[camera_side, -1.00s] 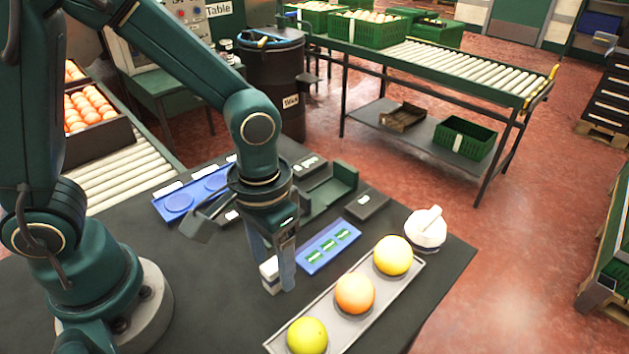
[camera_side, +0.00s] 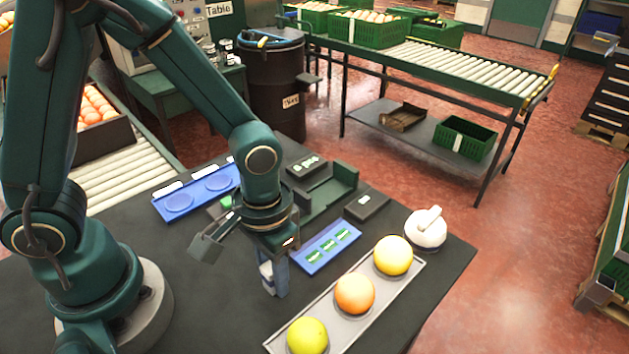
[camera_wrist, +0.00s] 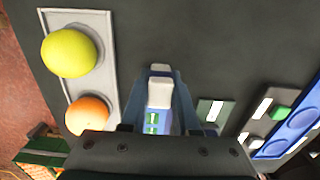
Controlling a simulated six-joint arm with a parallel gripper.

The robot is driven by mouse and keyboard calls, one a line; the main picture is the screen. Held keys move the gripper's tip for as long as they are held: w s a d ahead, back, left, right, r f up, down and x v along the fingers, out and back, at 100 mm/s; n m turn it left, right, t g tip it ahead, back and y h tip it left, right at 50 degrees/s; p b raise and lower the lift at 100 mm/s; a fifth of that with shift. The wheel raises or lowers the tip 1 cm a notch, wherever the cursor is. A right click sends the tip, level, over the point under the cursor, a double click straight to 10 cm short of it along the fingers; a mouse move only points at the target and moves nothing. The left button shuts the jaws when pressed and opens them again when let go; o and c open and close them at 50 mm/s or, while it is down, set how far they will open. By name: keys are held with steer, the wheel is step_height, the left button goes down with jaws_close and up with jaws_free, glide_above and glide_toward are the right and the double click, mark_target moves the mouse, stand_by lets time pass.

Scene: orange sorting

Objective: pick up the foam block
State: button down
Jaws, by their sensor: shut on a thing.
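The foam block (camera_side: 267,272) is a small white block low between the fingers of my gripper (camera_side: 274,280), near the middle of the dark table. The fingers hide part of it in the side view. In the wrist view the white block (camera_wrist: 160,92) sits between the two blue-grey fingertips of my gripper (camera_wrist: 161,80), which are shut on it. I cannot tell whether its underside touches the table.
A grey tray (camera_side: 375,312) with yellow and orange fruit lies to the right. A blue panel with green labels (camera_side: 326,248) lies just right of the gripper. A white juicer-like bowl (camera_side: 426,232), dark box (camera_side: 366,206) and blue tray (camera_side: 199,191) stand farther back.

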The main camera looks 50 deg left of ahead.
steer(key=shift+r, duration=0.9)
step_height(320, 180, up, 3)
steer(key=shift+f, duration=0.2)
steer(key=a+r, duration=0.6)
steer(key=a, duration=0.5)
steer(key=shift+a+r, duration=0.3)
steer(key=shift+a, duration=0.05)
steer(key=shift+s, duration=0.1)
